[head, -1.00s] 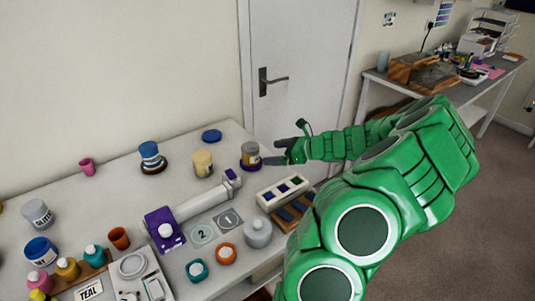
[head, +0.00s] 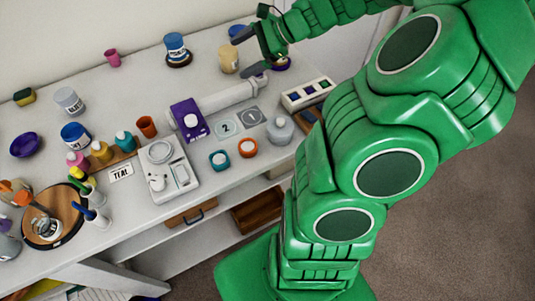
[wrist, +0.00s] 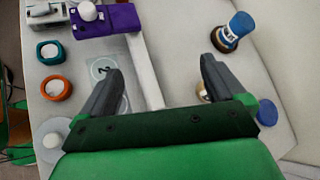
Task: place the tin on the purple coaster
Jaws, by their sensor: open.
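The purple coaster (head: 283,66) shows only as a sliver behind my gripper in the head view. The dark tin with a yellowish label is hidden there behind my gripper and arm, and I cannot make it out in the wrist view. My gripper (head: 249,56) is near the back right of the table, just in front of the coaster as seen from the head. In the wrist view my gripper (wrist: 161,66) is open, with nothing between its fingers.
A cream jar (head: 228,60) stands close beside my gripper. A blue disc (head: 238,30) lies behind it. A blue-lidded tin (head: 176,46) stands on a brown coaster.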

